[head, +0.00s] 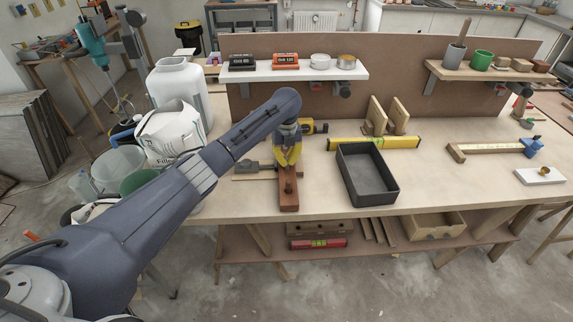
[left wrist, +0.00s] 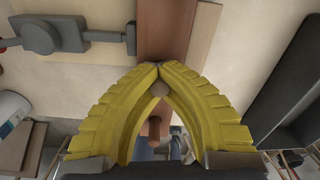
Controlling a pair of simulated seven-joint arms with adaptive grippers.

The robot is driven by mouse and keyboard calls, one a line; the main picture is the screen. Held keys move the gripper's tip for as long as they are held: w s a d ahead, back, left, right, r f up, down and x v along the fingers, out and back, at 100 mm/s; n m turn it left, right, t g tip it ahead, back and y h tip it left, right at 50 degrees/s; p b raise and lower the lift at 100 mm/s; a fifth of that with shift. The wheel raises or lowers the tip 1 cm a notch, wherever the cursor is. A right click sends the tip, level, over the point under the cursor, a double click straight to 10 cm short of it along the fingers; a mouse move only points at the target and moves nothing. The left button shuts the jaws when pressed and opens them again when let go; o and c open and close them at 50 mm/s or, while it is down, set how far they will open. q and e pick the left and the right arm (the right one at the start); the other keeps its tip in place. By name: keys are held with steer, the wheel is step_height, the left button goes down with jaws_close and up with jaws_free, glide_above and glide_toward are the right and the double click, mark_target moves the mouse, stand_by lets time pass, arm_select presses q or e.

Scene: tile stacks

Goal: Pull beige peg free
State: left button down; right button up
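A reddish-brown wooden block (head: 289,202) lies near the table's front edge; part of it shows in the left wrist view (left wrist: 165,25). A brown peg (head: 288,187) stands on its near part, and also shows below the fingers in the left wrist view (left wrist: 155,128). My left gripper (head: 288,160) has yellow fingers over the block's far part. In the left wrist view its fingertips (left wrist: 158,66) meet, and the round end of a beige peg (left wrist: 159,89) sits between the fingers, seemingly touching both. The peg's lower part is hidden. My right gripper is not in view.
A dark grey tray (head: 389,200) stands right of the block. A grey clamp (head: 255,168) lies to its left, and a yellow-black tool (head: 315,127) behind. A yellow level (head: 375,142) lies behind the tray. The table front right of the tray is clear.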

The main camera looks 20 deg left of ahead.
mark_target(287, 157)
arm_select(q)
steer(key=shift+r, duration=1.5)
stand_by(1.7)
steer(key=shift+r, duration=2.95)
